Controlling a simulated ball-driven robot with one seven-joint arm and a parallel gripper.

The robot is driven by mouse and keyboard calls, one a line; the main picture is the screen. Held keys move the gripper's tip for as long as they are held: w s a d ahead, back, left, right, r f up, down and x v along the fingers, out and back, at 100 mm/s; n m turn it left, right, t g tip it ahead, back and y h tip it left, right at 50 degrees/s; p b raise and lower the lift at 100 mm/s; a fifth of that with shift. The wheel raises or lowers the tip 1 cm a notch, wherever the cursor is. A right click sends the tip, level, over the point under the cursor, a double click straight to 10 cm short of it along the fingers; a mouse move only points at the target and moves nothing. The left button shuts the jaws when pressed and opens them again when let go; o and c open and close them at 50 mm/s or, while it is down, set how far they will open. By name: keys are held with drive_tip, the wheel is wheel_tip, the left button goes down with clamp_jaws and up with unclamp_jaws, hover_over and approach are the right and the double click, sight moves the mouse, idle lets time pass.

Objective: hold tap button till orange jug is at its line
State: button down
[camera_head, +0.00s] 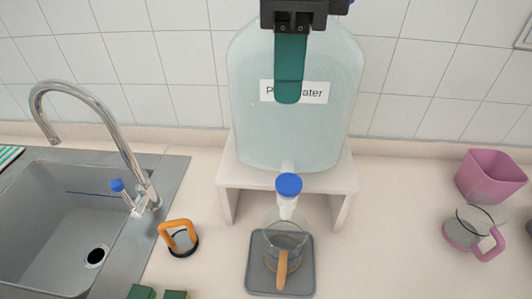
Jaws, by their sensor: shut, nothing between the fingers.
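The large water container (250,120) stands on a white stand, with its label partly hidden behind my gripper. Its tap (286,207) has a round blue button (288,184) on top. The clear jug with an orange handle (282,268) stands below the tap on a grey mat, its handle towards me. Its line and water level cannot be made out. My gripper (288,98) is shut and empty, its teal fingers pointing down in front of the container. In the picture it is well above the blue button and apart from it.
A sink (60,215) with a tall chrome tap (115,140) is at the left. A small orange-handled item (180,238) stands beside it. A pink-handled glass jug (472,230) and a pink container (490,178) are at the right.

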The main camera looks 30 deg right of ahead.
sight(288, 181)
drive_tip(key=shift+w+d, duration=0.1)
drive_tip(key=shift+d, duration=0.25)
drive_tip(key=f+p, duration=0.1)
drive_tip(key=f, duration=0.6)
drive_tip(key=f+p, duration=0.1)
drive_tip(key=f, duration=0.6)
drive_tip(key=shift+s+d+p, duration=0.15)
drive_tip(key=shift+s+p, duration=0.05)
drive_tip(key=shift+p, duration=0.2)
